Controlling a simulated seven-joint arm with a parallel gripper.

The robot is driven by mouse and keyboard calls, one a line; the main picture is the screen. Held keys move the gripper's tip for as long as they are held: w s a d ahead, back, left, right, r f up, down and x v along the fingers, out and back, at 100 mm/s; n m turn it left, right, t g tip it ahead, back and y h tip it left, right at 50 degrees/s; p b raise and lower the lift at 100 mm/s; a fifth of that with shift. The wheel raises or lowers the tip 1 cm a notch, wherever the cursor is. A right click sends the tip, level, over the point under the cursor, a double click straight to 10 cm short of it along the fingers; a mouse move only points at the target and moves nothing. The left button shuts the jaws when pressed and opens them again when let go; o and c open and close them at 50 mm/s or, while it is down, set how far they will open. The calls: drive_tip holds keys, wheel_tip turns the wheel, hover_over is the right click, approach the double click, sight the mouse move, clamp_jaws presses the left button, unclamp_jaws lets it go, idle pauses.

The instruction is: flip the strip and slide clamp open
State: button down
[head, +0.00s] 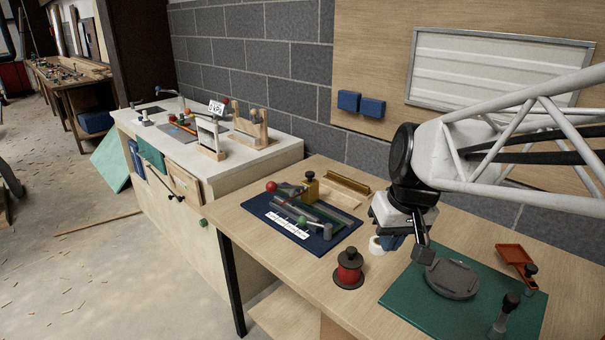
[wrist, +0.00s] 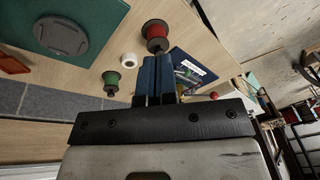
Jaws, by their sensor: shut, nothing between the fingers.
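A dark blue board (head: 327,243) lies on the wooden table, left of my gripper. In the wrist view the board (wrist: 205,62) is partly hidden behind the fingers. My gripper (head: 390,245) is shut and empty above the table, right of the board and apart from it. Its blue fingers (wrist: 155,62) show together in the wrist view.
A red spool (head: 348,268) and white roll (head: 375,244) stand between the board and a green mat (head: 400,290) bearing a grey round fixture (head: 452,280). A green spool (wrist: 111,78) shows in the wrist view. A red tray (head: 515,255) lies at right. A brass-coloured rail (head: 348,184) lies behind the board.

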drive_tip(key=w+a+f+n+y, duration=0.1)
drive_tip(key=w, duration=0.9)
drive_tip(key=w+a+f+n+y, duration=0.1)
drive_tip(key=w+f+n+y, duration=0.1)
drive_tip(key=w, duration=0.9)
drive_tip(key=w+f+n+y, duration=0.1)
drive_tip(key=w+f, duration=0.4)
drive_tip(key=w, duration=0.5)
drive_tip(key=w+f+n+y, duration=0.1)
drive_tip(key=w+f, duration=0.4)
drive_tip(key=w, duration=0.5)
drive_tip(key=shift+w+a+f+n+g, duration=0.3)
drive_tip(key=shift+w+f+g, duration=0.05)
drive_tip(key=shift+w+g, duration=0.05)
drive_tip(key=shift+a+f, duration=0.1)
drive_tip(key=x, duration=1)
drive_tip(key=shift+a, duration=0.1)
drive_tip(key=shift+s+a+f, duration=0.1)
drive_tip(key=shift+s+a, duration=0.55)
drive_tip(key=shift+a, duration=0.25)
drive_tip(key=shift+s+a+f, duration=0.15)
drive_tip(key=shift+s+a, duration=0.3)
drive_tip(key=shift+a, duration=0.25)
